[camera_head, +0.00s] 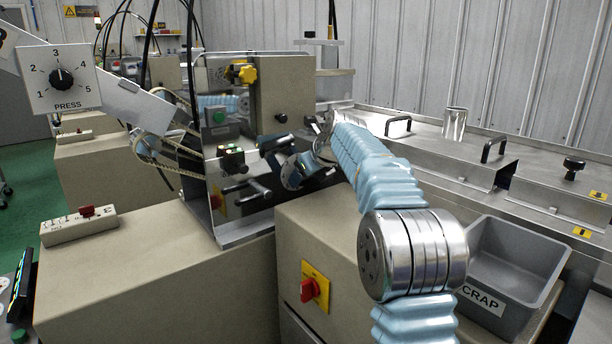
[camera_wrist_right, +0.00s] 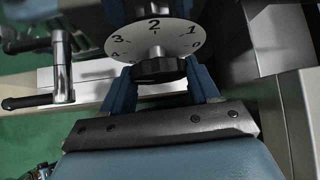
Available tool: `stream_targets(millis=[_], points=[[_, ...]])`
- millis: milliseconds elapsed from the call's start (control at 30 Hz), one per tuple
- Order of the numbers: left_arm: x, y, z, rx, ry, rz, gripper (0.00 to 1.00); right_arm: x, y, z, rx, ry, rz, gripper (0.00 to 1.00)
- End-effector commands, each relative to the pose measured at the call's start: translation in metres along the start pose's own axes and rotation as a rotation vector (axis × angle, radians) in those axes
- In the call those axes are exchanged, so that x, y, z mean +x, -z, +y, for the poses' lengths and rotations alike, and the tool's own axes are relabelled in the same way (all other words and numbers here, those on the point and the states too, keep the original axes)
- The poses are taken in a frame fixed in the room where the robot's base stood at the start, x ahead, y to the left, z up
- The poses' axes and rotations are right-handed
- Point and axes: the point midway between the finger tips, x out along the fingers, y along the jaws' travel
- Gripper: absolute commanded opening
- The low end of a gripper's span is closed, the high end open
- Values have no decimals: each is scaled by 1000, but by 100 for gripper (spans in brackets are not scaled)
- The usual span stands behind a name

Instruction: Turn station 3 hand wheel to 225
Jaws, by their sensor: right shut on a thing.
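My right arm reaches in from the lower right of the head view. Its gripper (camera_head: 268,160) is at the front of the middle machine. In the right wrist view, a black round knob or wheel (camera_wrist_right: 158,70) sits between the two blue fingers, which are shut on it. A white numbered dial (camera_wrist_right: 122,42) stands behind it, with 2 at the top. I cannot read a 225 mark or tell which station this is. My left gripper is not in view.
A PRESS selector panel (camera_head: 58,78) stands at the upper left. A crank handle (camera_wrist_right: 62,75) is left of my gripper in the wrist view. A red switch (camera_head: 308,290) is on the cabinet front. A grey SCRAP bin (camera_head: 505,318) and a steel bench lie at the right.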

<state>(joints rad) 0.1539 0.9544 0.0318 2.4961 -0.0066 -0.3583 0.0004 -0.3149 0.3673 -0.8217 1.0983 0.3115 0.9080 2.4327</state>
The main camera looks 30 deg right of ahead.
Motion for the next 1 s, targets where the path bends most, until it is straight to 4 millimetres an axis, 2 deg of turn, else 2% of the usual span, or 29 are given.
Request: stream_targets(millis=[367,667,800,1000], points=[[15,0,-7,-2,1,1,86,2,2,3,-100,96,-2,30],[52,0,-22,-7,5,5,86,6,5,5,-260,256,-3,30],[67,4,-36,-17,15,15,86,6,5,5,-325,324,-2,30],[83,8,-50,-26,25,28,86,4,4,4,-394,394,-1,30]])
